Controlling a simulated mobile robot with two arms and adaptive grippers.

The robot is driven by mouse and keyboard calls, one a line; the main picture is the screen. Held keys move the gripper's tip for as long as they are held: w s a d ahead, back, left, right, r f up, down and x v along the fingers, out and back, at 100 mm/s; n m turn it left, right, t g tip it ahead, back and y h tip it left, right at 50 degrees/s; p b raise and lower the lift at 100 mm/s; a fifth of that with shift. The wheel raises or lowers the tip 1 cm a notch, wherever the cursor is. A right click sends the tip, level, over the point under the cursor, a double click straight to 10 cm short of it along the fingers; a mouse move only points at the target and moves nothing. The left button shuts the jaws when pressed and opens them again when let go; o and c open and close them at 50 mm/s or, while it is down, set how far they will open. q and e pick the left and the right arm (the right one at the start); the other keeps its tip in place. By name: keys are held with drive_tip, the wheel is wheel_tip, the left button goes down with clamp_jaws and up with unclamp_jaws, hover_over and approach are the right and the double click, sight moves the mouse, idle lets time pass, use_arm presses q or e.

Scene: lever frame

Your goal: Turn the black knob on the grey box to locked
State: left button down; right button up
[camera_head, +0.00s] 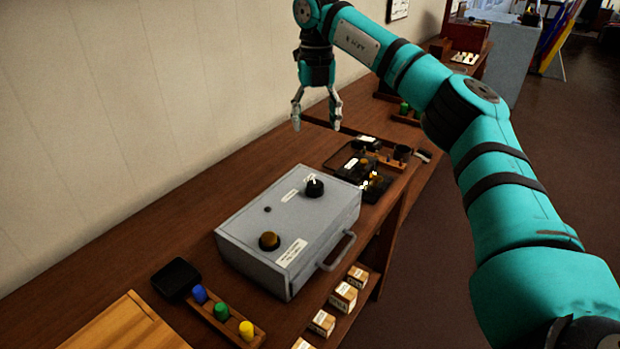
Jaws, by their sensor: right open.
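The grey box (262,233) lies on the wooden bench. The black knob (314,189) stands on its top near the far right end, with a white mark on it. White labels lie beside the knob. A brown-yellow round knob (269,241) sits near the box's front end, and a handle (338,252) is on its right side. My right gripper (317,122) is open and empty, pointing down above the bench beyond the box, apart from the black knob. My left gripper is not in view.
A rack with blue, green and yellow pegs (222,312) and a black case (176,278) stand in front of the box. Black trays with parts (365,160) lie behind the box. The wall is at the left.

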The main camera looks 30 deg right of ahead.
hover_over(315, 184)
wheel_tip(315, 184, down, 6)
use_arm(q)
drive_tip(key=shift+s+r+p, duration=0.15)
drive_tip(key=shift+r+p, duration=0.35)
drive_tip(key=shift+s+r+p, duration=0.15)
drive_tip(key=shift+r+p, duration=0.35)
use_arm(e)
wheel_tip(315, 184, down, 11)
drive_tip(key=shift+f, duration=0.1)
drive_tip(key=shift+c, duration=0.4)
drive_tip(key=c, duration=1.1)
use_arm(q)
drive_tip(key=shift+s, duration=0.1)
